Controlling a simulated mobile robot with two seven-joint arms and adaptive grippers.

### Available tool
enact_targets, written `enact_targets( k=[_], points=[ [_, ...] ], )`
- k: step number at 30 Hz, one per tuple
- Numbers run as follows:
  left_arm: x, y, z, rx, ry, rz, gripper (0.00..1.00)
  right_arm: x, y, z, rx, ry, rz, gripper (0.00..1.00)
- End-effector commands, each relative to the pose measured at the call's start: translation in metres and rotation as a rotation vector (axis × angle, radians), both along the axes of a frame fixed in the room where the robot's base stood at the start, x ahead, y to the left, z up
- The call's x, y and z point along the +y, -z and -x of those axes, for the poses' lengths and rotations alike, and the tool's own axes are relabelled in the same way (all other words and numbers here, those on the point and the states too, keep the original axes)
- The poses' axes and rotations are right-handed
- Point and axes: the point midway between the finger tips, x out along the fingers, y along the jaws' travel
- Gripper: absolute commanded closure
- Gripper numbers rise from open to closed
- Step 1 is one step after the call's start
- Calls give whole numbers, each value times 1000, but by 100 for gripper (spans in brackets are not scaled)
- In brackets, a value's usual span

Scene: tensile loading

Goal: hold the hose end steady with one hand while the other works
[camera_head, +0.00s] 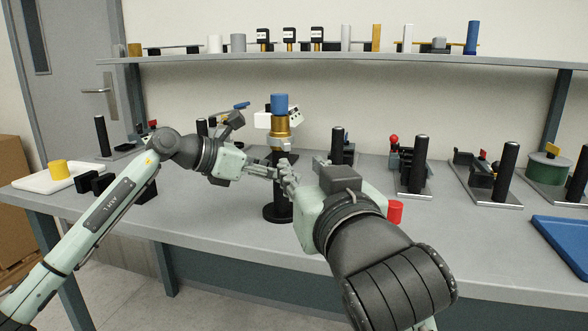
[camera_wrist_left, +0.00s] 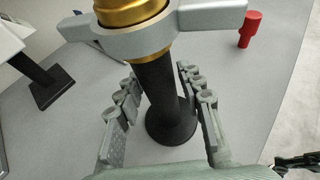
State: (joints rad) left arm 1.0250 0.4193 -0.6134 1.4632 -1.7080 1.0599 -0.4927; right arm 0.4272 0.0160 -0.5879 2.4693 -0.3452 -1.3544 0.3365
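A black upright post (camera_head: 277,195) on a round base stands near the middle of the bench, with a brass fitting (camera_head: 280,128) and a blue cap (camera_head: 279,103) on top. A grey collar with side arms (camera_wrist_left: 210,15) sits around the lower brass part; I cannot tell which part is the hose end. My left gripper (camera_head: 272,171) is open, its fingers on either side of the post below the collar in the left wrist view (camera_wrist_left: 160,82), with gaps visible. My right gripper (camera_head: 288,176) is in front of the post; its finger opening is unclear.
A red cylinder (camera_head: 396,211) stands right of my right gripper. Black-post stands (camera_head: 418,165) line the bench's back and right. A blue tray (camera_head: 566,240) lies at the right edge, a white tray with a yellow cylinder (camera_head: 59,168) at the left. The front bench is mostly clear.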

Motion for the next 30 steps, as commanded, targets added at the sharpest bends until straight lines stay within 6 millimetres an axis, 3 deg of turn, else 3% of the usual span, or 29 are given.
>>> enact_targets(
  k=[3,14,30],
  points=[
    [0,0,0,0,0,0,48,0,0,0,0,0,0,67],
    [7,-3,2,-2,-2,-1,48,0,0,0,0,0,0,67],
    [89,-40,44,0,-2,-1,48,0,0,0,0,0,0,67]
  ],
)
